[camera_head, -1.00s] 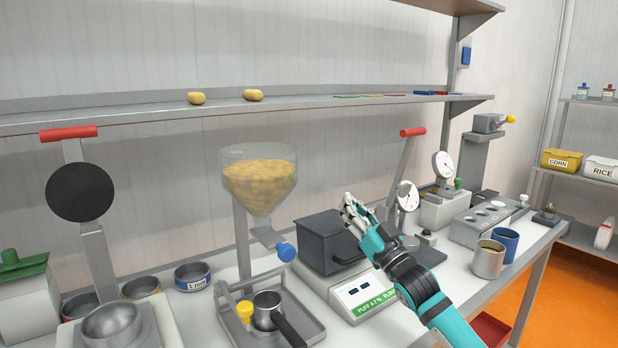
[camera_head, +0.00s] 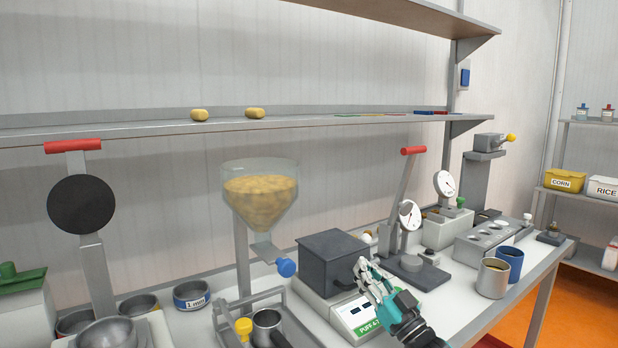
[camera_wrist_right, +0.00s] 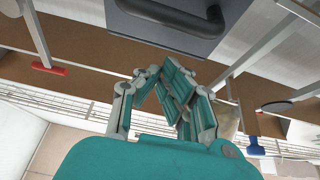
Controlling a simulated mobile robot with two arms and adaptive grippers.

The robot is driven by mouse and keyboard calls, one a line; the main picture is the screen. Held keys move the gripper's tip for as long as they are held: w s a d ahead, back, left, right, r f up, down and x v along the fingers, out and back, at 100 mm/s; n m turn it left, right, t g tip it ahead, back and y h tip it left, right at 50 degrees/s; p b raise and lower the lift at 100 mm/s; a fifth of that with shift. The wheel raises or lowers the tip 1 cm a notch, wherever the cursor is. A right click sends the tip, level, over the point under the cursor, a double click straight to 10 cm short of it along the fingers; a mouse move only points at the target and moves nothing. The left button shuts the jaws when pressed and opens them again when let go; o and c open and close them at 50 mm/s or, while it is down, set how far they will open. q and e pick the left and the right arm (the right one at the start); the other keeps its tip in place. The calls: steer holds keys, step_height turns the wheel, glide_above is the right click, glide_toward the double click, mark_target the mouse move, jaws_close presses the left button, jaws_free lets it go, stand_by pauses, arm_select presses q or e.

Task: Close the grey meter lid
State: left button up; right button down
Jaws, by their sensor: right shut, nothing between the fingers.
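The grey meter is a light base (camera_head: 350,318) with a green label and small displays on its front. A dark grey lid (camera_head: 335,247), box-shaped, sits down over its top, with no open gap visible. In the right wrist view, a dark panel (camera_wrist_right: 180,38) with a bar handle shows just ahead of my fingers. My right gripper (camera_head: 362,268) is shut and empty, in front of the lid's right side and overlapping it in the picture. I cannot tell whether it touches. My left gripper is out of view.
A hopper (camera_head: 260,200) of yellow grains with a blue knob stands left of the meter. A dial press with a red handle (camera_head: 413,150) stands behind right. A grey cup (camera_head: 492,278) and a blue cup (camera_head: 511,262) stand near the table's front edge at right.

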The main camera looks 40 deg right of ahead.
stand_by(0.3)
steer(key=shift+s+f, duration=0.3)
steer(key=shift+s, duration=0.05)
steer(key=s+a, duration=0.1)
steer(key=s, duration=1.1)
steer(key=shift+s+a, duration=0.15)
steer(key=shift+a, duration=0.15)
